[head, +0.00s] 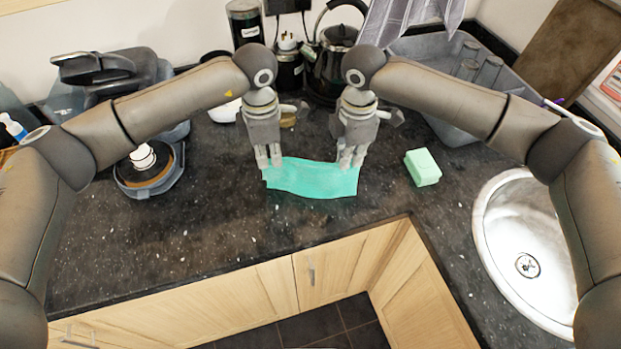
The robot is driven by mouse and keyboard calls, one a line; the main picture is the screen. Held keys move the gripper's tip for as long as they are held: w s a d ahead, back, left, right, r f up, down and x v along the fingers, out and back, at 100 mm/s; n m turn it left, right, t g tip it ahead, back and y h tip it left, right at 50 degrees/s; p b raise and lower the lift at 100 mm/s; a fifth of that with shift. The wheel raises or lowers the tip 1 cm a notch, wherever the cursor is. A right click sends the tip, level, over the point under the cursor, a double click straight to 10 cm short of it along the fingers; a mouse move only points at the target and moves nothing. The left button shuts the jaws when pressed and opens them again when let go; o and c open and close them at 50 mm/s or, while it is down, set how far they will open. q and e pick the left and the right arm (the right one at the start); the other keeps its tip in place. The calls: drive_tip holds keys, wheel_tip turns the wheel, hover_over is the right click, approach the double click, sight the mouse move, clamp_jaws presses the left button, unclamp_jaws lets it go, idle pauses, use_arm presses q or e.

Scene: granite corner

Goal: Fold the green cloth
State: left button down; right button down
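The green cloth (312,179) lies on the dark speckled counter in the middle of the head view, as a wide, shallow strip with a slightly wavy surface. My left gripper (268,162) is at its far left corner, fingers pointing down. My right gripper (350,163) is at its far right corner, fingers also down. Both sets of fingertips touch or overlap the cloth's far edge. The fingers look close together, but whether cloth is pinched between them cannot be made out.
A light green block (422,167) sits right of the cloth. A round metal sink (527,262) is at the right. A grey dish rack (437,47), a black kettle (337,62) and a dark appliance (150,172) stand around the back and left. The counter in front of the cloth is clear.

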drive_tip(key=shift+d+r+p, duration=0.1)
drive_tip(key=shift+r+p, duration=2.2)
drive_tip(key=shift+r, duration=0.45)
